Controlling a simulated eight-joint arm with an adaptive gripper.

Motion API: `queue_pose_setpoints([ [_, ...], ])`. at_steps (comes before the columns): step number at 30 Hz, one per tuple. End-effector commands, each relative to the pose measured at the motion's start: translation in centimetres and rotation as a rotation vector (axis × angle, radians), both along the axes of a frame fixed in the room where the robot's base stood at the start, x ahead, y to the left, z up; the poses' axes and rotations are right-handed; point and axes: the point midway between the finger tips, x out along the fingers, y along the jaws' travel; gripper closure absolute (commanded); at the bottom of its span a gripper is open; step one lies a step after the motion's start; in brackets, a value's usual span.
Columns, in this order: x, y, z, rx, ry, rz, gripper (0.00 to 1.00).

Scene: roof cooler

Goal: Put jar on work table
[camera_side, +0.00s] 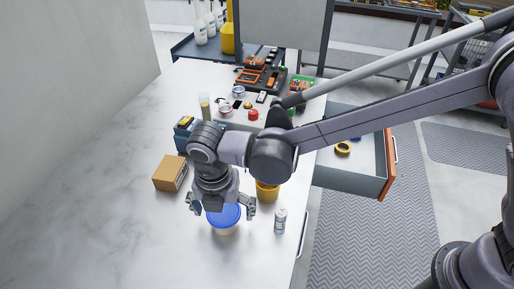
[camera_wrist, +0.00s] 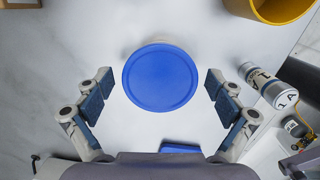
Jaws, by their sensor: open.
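The jar (camera_side: 224,217) has a round blue lid and a pale body, and it stands upright on the white work table (camera_side: 130,225). In the wrist view the jar's lid (camera_wrist: 160,77) fills the middle, seen from above. My gripper (camera_side: 221,206) points down over the jar in the side view. In the wrist view my gripper (camera_wrist: 160,88) is open, with one finger on each side of the lid and a gap on both sides. The jar's lower part is mostly hidden under its lid.
A cardboard box (camera_side: 170,173) stands left of the jar. An open drawer (camera_side: 355,165) juts out at the right. Tools crowd the back; the table's front left is clear.

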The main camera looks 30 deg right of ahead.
Motion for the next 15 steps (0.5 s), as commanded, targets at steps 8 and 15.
queue_pose_setpoints([
  [8,-0.2,0.1,2.0,0.0,0.0,0.001,0.06],
  [15,-0.7,0.4,6.7,0.0,0.0,0.001,0.06],
])
